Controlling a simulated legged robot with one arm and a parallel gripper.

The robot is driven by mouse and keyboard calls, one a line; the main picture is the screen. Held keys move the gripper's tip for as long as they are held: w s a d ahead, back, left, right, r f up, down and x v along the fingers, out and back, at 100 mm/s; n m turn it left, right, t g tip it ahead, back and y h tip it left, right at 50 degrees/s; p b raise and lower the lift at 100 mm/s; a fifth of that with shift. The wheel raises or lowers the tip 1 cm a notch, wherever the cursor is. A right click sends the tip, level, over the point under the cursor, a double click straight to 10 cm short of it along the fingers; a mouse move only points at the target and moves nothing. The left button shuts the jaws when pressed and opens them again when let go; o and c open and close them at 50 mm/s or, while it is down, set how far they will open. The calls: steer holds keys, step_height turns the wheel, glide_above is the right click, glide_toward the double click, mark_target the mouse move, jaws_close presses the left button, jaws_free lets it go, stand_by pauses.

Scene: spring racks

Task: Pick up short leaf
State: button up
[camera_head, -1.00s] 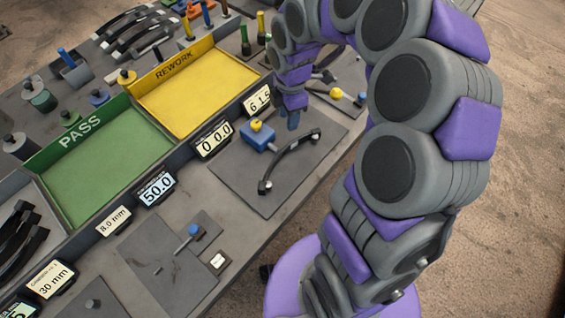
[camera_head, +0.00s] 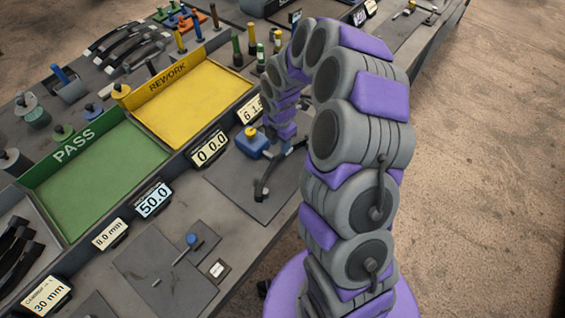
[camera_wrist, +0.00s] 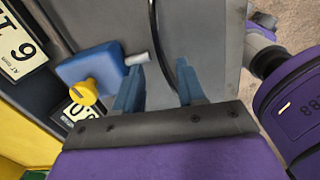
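A black curved leaf (camera_head: 262,181) lies on a dark plate (camera_head: 228,190) at the table's front edge, beside a blue block with a yellow knob (camera_head: 251,144). My gripper (camera_head: 287,146) is over the leaf's far part and hides some of it. In the wrist view, my gripper (camera_wrist: 160,88) has its two blue fingers apart. The thin dark leaf (camera_wrist: 153,22) runs toward the gap between them, nearer the right finger. I cannot tell whether a finger touches it.
The blue block (camera_wrist: 91,67) with its yellow knob (camera_wrist: 84,92) is close to the left finger. A green PASS tray (camera_head: 95,180) and a yellow REWORK tray (camera_head: 195,98) stand to the left, behind numeric displays (camera_head: 210,148). Other black leaves (camera_head: 16,250) lie at far left.

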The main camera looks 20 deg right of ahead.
mark_target(279, 155)
steer(key=f, duration=0.1)
steer(key=a+f, duration=0.1)
steer(key=f, duration=0.2)
steer(key=f+b, duration=0.1)
steer(key=f, duration=0.3)
steer(key=shift+s+d, duration=0.1)
steer(key=shift+d, duration=0.3)
steer(key=shift+a, duration=0.45)
steer(key=c, duration=0.3)
steer(key=shift+d, duration=0.3)
jaws_close()
